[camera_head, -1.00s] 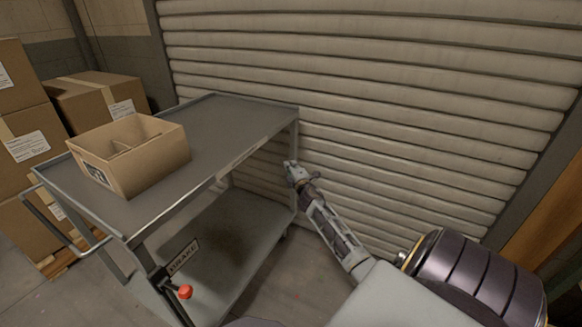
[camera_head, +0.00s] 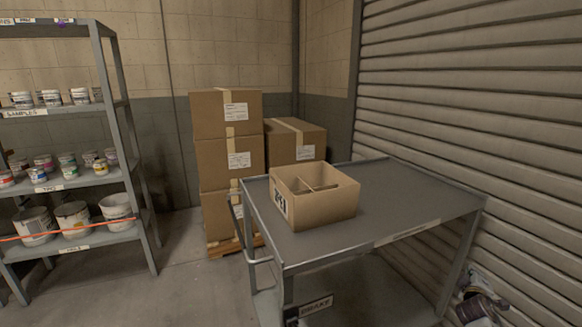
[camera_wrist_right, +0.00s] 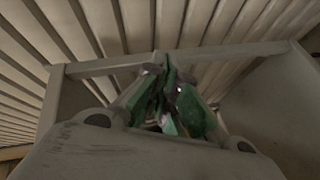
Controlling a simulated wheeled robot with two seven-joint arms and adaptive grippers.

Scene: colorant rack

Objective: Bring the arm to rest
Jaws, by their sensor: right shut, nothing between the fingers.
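My right gripper (camera_head: 471,276) shows at the lower right of the head view, just beyond the right end of the grey cart (camera_head: 400,190) and in front of the roller shutter. In the right wrist view its green-padded fingers (camera_wrist_right: 168,75) are together, with nothing held between them. The rest of my right arm is mostly cut off by the frame's bottom edge. My left gripper is not in view.
An open divided cardboard box (camera_head: 325,208) stands on the cart top. Stacked cartons (camera_head: 227,155) stand behind it. A shelf rack (camera_head: 95,185) with paint containers is at the left. The roller shutter (camera_head: 450,100) closes off the right side. Floor between rack and cart is clear.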

